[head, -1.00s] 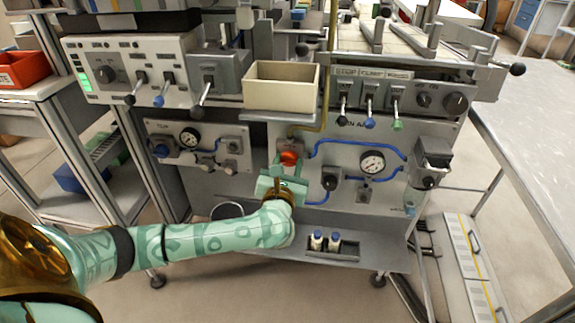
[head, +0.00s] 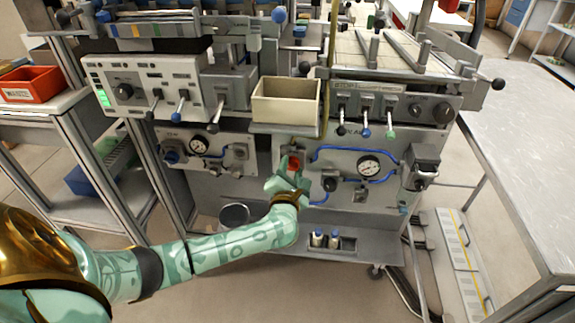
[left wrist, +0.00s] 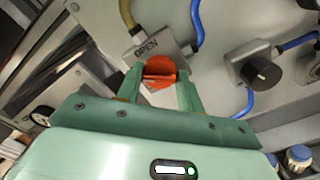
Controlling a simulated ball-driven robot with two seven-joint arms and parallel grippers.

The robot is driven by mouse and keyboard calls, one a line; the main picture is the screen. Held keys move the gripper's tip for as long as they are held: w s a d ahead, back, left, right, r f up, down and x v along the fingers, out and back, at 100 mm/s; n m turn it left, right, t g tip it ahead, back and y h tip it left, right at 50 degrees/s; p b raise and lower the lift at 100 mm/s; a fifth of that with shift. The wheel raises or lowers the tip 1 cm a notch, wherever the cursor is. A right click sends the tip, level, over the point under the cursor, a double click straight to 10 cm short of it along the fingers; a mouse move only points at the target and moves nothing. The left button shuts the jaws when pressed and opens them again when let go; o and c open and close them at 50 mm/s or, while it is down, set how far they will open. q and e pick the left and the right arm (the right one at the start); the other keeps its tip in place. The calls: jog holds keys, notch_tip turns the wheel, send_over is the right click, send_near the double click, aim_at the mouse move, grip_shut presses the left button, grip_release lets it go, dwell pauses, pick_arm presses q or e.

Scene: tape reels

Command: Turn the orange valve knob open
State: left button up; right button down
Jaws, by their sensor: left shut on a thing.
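The orange valve knob (head: 294,162) is on the grey front panel, below the cream bin, in the head view. In the left wrist view the knob (left wrist: 160,72) sits between the two fingers, under a plate marked OPEN (left wrist: 147,47). My left gripper (head: 290,173) reaches it from below and in front. In the wrist view my left gripper (left wrist: 160,90) is shut on the knob, with a finger on each side. The fingers and hand hide part of the knob in the head view. My right gripper is not in view.
A pressure gauge (head: 368,167) and blue hoses (head: 340,151) are right of the knob. A black knob (left wrist: 262,72) is nearby. The cream bin (head: 286,115) stands above. Small bottles (head: 326,239) stand in a holder on the lower shelf.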

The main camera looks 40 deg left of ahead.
pick_arm(q)
jog(key=m+p, duration=0.3)
jog(key=m, duration=0.1)
jog(key=shift+d+r+m, duration=0.1)
jog(key=shift+m, duration=0.2)
jog(key=m+p, duration=0.2)
jog(key=m, duration=0.1)
jog(key=shift+m, duration=0.3)
jog(key=shift+f+m+p, duration=0.2)
jog(key=shift+m+p, duration=0.2)
jog(key=shift+m, duration=0.4)
jog(key=shift+f+m+p, duration=0.15)
jog(key=shift+m+p, duration=0.2)
jog(key=shift+m, duration=0.45)
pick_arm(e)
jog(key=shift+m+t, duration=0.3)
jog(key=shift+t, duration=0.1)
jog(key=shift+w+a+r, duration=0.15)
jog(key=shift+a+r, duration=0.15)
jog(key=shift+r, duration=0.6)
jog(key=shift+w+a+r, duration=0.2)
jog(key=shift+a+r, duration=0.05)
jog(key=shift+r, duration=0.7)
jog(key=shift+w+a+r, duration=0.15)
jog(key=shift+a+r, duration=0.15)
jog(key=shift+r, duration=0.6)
pick_arm(q)
jog(key=o, duration=1)
